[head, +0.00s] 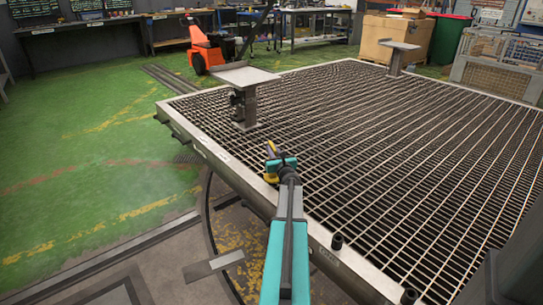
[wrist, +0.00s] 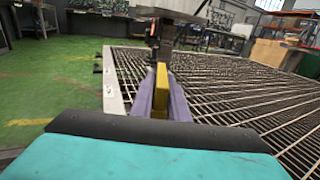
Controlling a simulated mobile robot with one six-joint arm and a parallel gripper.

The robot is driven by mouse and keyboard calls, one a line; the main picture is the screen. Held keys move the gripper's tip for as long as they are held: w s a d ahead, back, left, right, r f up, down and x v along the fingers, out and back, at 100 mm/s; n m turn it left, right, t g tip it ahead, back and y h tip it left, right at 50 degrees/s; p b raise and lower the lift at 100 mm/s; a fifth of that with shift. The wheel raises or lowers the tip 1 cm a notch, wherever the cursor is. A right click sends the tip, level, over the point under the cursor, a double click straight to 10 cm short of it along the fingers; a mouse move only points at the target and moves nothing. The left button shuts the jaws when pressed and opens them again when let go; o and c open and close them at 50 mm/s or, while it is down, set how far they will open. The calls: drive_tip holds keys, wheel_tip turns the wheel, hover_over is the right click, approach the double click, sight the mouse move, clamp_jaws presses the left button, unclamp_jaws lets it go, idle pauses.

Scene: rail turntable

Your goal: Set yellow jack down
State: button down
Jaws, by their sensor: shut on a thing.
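The yellow jack (wrist: 161,80) shows in the wrist view as a narrow yellow piece between the two purple-grey fingers of my gripper (wrist: 163,100). My gripper is shut on it. In the head view my gripper (head: 274,158) is over the near left edge of the grated turntable (head: 262,190), and a small yellow part shows at its tip. Most of the jack is hidden by the fingers. I cannot tell whether its lower end touches the grating.
A metal post with a flat top plate (head: 245,76) stands on the turntable ahead of my gripper. Another plated post (head: 400,45) stands at the far side. An orange machine (head: 205,52) is beyond the edge. Green floor (head: 90,130) lies open at left.

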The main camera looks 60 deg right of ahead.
drive_tip(key=shift+x, duration=1.45)
drive_tip(key=shift+s+d+f, duration=0.1)
drive_tip(key=shift+s+d, duration=0.05)
drive_tip(key=shift+d, duration=0.05)
drive_tip(key=shift+f+b, duration=0.95)
drive_tip(key=shift+f, duration=0.85)
drive_tip(key=c, duration=1.7)
unclamp_jaws()
drive_tip(key=shift+s, duration=0.1)
drive_tip(key=shift+s+a, duration=0.4)
drive_tip(key=shift+a, duration=0.05)
drive_tip(key=shift+p+v, duration=0.85)
drive_tip(key=shift+v, duration=4.5)
